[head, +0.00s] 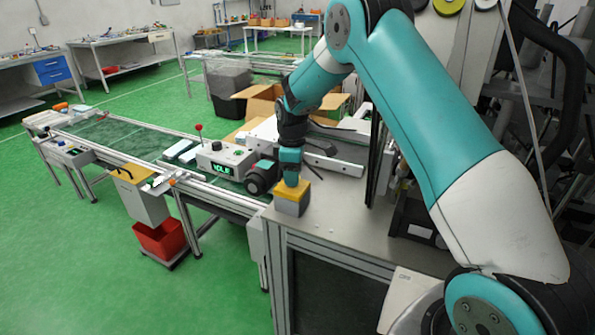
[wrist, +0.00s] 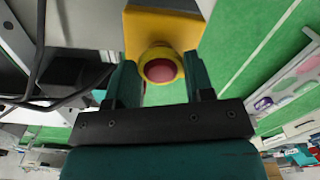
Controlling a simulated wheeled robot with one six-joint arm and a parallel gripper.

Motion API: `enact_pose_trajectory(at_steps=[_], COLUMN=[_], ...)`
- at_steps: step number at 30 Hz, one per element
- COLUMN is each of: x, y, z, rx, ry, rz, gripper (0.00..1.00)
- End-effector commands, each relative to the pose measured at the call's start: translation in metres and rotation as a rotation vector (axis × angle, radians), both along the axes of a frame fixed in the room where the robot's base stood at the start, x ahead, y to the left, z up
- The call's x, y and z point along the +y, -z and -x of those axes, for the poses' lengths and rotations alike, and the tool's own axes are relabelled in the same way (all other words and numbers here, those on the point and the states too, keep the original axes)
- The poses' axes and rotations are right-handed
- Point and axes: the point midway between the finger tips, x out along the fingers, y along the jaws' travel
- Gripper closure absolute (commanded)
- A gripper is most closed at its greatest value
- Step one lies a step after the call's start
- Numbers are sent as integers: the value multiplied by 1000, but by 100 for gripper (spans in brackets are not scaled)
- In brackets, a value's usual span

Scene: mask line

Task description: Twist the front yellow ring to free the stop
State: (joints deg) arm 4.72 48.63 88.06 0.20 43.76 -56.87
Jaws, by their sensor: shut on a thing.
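The stop box (head: 291,205) has a yellow top on a grey body and stands at the left end of the grey bench top, in the head view. In the wrist view its yellow face (wrist: 145,25) carries a round yellow ring (wrist: 157,52) around a red stop button (wrist: 160,70). My gripper (head: 291,180) points down onto the box. In the wrist view my gripper's (wrist: 161,70) two teal fingers stand on either side of the ring and are shut on it. The head view hides the ring and button behind the fingers.
A control box with a lit display (head: 217,162) and a black round part (head: 262,178) stand left of my gripper. A conveyor (head: 125,145) runs to the far left. Dark cables (wrist: 45,80) hang at the left in the wrist view.

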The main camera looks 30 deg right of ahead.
Motion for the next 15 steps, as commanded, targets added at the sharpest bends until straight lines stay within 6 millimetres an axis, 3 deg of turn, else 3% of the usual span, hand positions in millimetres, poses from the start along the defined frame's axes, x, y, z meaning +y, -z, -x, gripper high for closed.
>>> enact_pose_trajectory(at_steps=[15], x=[3], y=[-4], z=[-6], rx=[-22], ry=[406], rz=[-5], gripper=[75])
